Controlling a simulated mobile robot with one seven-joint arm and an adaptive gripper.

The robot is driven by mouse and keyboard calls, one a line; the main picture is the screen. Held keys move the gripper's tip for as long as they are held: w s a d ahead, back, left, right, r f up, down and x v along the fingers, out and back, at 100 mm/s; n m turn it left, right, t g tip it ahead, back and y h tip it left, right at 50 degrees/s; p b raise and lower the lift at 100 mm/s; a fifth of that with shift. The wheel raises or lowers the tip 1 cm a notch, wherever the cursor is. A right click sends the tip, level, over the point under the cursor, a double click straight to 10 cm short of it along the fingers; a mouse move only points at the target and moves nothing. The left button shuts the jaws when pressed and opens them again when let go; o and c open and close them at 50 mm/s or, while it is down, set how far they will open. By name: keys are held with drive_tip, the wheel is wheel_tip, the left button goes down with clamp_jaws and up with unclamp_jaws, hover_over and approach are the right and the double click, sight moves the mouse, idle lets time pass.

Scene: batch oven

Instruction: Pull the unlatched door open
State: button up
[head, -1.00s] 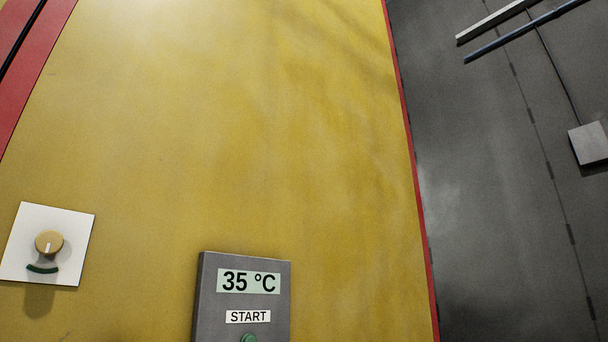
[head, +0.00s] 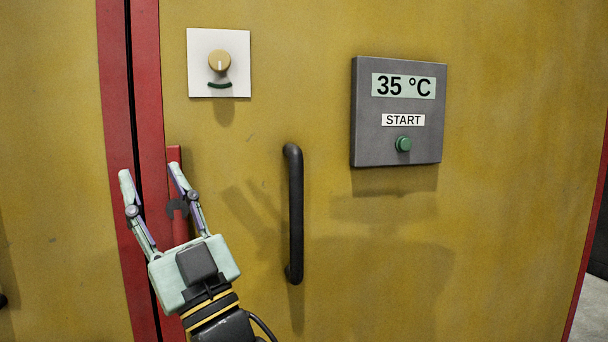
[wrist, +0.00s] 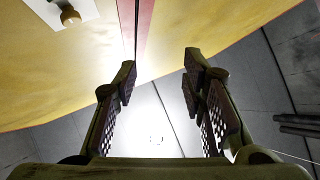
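The yellow oven door (head: 330,110) fills most of the head view. It lies against a red-edged vertical seam on its left, where a narrow dark gap (head: 131,100) shows. A black vertical bar handle (head: 295,215) is on the door. My gripper (head: 150,172) is open and empty, fingers pointing up, in front of the seam and left of the handle, not touching the handle. A red latch bar (head: 175,158) with a dark hook is partly hidden behind its right finger. The wrist view shows the open fingers (wrist: 158,78) with nothing between them; the handle is not seen there.
A white plate with a tan dial (head: 219,61) is above the handle. A grey control box (head: 360,120) reading 35 °C, with a green START button (head: 403,144), juts out to the handle's upper right. The space around the handle looks clear.

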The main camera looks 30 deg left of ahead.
drive_tip(key=shift+o, duration=0.4)
drive_tip(key=w+d+m+t+h+p, duration=0.1)
drive_tip(key=w+m+t+h, duration=0.1)
drive_tip(key=w, duration=0.5)
drive_tip(key=w+d+f+m+t+h, duration=0.1)
drive_tip(key=w+d+m+t+h, duration=0.1)
drive_tip(key=w+h, duration=0.2)
drive_tip(key=w, duration=0.3)
drive_tip(key=shift+w+d+f+m+t+h+p, duration=0.15)
drive_tip(key=shift+d+f+m+t+h+p, duration=0.15)
drive_tip(key=shift+m+h+p, duration=0.1)
drive_tip(key=m+h+p, duration=0.2)
drive_tip(key=m+h, duration=0.1)
drive_tip(key=h, duration=0.3)
approach(300, 195)
drive_tip(key=p+x, duration=0.1)
drive_tip(key=x, duration=1)
drive_tip(key=shift+w+a+p, duration=0.1)
drive_tip(key=shift+a+p, duration=0.1)
drive_tip(key=shift+p, duration=0.2)
clamp_jaws()
